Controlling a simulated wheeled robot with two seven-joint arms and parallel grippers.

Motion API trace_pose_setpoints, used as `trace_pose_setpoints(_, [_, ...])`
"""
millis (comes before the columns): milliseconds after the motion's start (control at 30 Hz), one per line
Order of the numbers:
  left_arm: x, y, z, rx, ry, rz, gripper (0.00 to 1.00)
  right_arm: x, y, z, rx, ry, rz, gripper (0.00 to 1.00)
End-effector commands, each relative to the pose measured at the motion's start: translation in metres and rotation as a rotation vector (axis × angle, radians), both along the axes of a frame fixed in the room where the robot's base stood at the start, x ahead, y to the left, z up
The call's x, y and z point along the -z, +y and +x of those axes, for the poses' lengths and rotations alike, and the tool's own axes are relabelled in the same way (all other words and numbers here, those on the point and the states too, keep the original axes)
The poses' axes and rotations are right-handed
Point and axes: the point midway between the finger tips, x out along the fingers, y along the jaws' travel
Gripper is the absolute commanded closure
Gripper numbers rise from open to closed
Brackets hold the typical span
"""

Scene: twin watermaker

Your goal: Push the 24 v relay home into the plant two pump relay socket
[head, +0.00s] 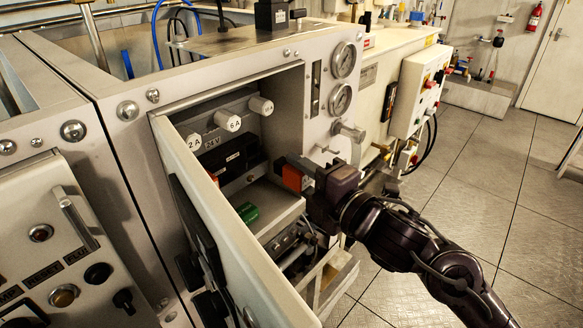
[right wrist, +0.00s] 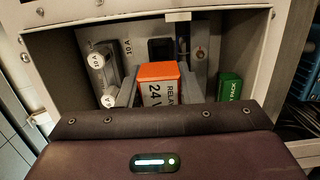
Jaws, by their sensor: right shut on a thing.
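The 24 V relay is an orange-topped block with a white label, held between the two fingers of my right gripper (right wrist: 158,95) in the right wrist view. The relay (right wrist: 157,71) also shows in the head view as a red-orange block (head: 292,178) at the right side of the open cabinet, with my right gripper (head: 312,178) behind it. A dark square opening (right wrist: 160,48), perhaps the socket, shows on the back panel beyond the relay. The relay appears apart from it, but the depth is hard to judge. My left gripper is not in view.
The cabinet door (head: 235,255) stands open on the near side. White fuse holders (head: 227,121) and a black unit (head: 232,155) line the back. A green pack (head: 247,212) sits low inside; it also shows in the right wrist view (right wrist: 229,92). Gauges (head: 343,60) are outside right.

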Motion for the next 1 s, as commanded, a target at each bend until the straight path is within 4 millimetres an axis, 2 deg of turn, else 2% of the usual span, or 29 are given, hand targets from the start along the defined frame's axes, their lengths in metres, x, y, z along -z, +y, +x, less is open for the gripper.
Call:
trace_pose_setpoints(167, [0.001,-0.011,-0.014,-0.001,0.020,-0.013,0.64,0.000,0.000,0.000,-0.001,-0.001,0.000,0.93])
trace_pose_setpoints(367, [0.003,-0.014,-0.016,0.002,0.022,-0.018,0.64,0.001,-0.003,-0.001,-0.001,0.001,0.001,0.93])
trace_pose_setpoints(700, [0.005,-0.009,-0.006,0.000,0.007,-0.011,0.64,0.000,0.019,0.020,-0.002,0.000,0.004,0.93])
trace_pose_setpoints(1000, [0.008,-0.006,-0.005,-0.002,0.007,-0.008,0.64,0.000,0.035,0.036,-0.001,0.002,0.004,0.93])
